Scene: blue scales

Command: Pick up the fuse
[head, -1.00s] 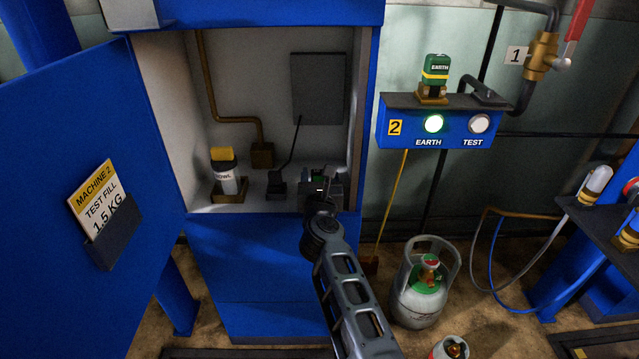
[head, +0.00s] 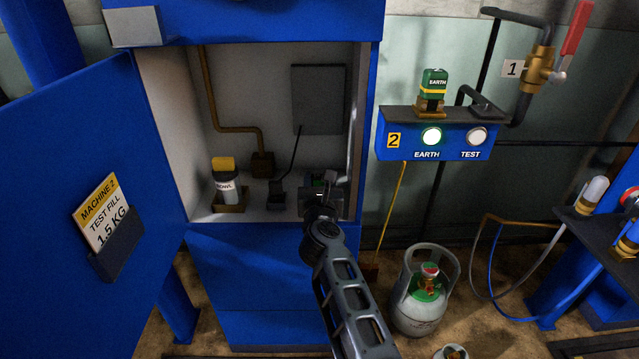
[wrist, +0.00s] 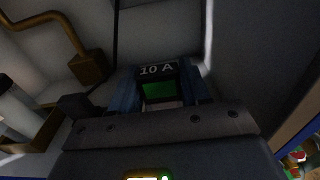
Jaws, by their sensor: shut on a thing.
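The fuse (wrist: 159,84) is a dark block marked 10 A with a green face, seen between my fingers in the wrist view. My gripper (head: 322,183) is inside the open blue cabinet (head: 262,240), at the right end of its shelf. In the wrist view my gripper (wrist: 160,92) is shut on the fuse, one blue-grey finger on each side. In the head view the gripper hides most of the fuse. I cannot tell whether the fuse still touches a holder or the shelf.
A small black block (head: 276,195) with a cable stands left of my gripper. The cabinet's right wall is close to my gripper. The blue door (head: 90,180) stands open. An EARTH-marked green block (head: 433,82) sits on the panel outside.

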